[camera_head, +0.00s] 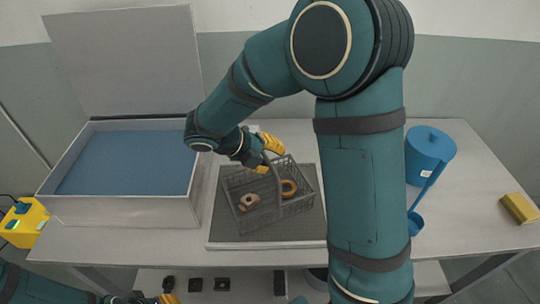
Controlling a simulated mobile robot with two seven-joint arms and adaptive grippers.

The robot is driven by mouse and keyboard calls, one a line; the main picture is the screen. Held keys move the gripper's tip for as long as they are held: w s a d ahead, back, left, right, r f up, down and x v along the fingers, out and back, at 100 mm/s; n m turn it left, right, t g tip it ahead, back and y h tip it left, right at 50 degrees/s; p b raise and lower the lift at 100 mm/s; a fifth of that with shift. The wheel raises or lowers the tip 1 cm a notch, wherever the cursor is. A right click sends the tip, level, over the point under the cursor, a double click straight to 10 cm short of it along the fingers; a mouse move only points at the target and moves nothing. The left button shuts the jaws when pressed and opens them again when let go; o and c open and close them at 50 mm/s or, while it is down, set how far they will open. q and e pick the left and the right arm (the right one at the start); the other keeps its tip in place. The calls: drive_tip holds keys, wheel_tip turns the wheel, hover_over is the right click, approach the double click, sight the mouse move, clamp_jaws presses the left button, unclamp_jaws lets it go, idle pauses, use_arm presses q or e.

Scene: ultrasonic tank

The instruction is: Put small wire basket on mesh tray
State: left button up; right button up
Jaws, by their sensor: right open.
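The small wire basket (295,207) is a grey mesh box with a raised handle. It appears to rest on the dark mesh tray (228,230) with the pale rim, a little askew to it.
A large tank (122,215) with blue inside and a raised lid (125,60) stands left of the tray. A blue canister (430,150) and a blue ladle (416,222) are at right. A yellow block (519,208) lies far right; a yellow device (24,222) is far left.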

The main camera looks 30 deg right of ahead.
drive_tip(key=p+v, duration=0.3)
drive_tip(key=v, duration=0.9)
drive_tip(key=shift+p, duration=0.3)
drive_tip(key=shift+a+f, duration=0.1)
drive_tip(key=shift+f, duration=0.05)
